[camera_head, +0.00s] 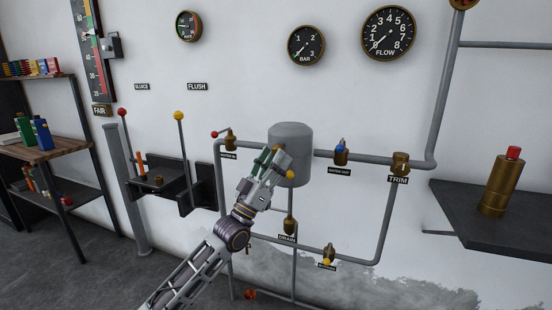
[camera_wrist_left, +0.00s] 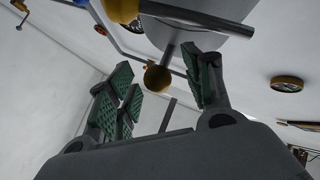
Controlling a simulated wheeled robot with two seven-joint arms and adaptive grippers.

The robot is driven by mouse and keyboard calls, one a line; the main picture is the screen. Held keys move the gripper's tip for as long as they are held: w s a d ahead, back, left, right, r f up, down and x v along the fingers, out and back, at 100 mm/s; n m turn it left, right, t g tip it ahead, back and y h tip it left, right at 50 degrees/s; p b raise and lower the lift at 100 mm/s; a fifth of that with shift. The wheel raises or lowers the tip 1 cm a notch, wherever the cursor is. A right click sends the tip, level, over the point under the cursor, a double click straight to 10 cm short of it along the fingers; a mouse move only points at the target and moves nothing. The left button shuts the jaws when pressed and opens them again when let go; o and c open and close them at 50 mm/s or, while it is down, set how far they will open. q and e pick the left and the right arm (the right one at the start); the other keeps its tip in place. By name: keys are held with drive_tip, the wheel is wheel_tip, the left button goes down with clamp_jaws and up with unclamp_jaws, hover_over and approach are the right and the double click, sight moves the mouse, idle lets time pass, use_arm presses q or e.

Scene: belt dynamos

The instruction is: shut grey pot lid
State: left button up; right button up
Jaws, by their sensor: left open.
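A grey cylindrical pot (camera_head: 292,139) is set in the pipework on the wall; its rounded top looks closed, and I cannot make out a separate lid. Its grey body also shows at the top of the left wrist view (camera_wrist_left: 215,32). My left gripper (camera_head: 271,158) is open in front of the pot's lower left and hides part of it. In the left wrist view, the green-padded fingers (camera_wrist_left: 165,88) stand apart. A brass ball (camera_wrist_left: 157,78) on a thin grey stem shows between and beyond them; I see no grip on it. My right gripper is not in view.
Pipes with brass valves surround the pot, including a blue-topped one (camera_head: 341,151) and the TRIM valve (camera_head: 401,163). A dark shelf (camera_head: 470,215) with a red-topped brass cylinder (camera_head: 502,182) juts out at right. A lever box (camera_head: 165,182) stands left.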

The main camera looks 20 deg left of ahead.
use_arm(q)
drive_tip(key=v, duration=1.1)
idle(0.3)
drive_tip(key=shift+d, duration=0.15)
idle(0.5)
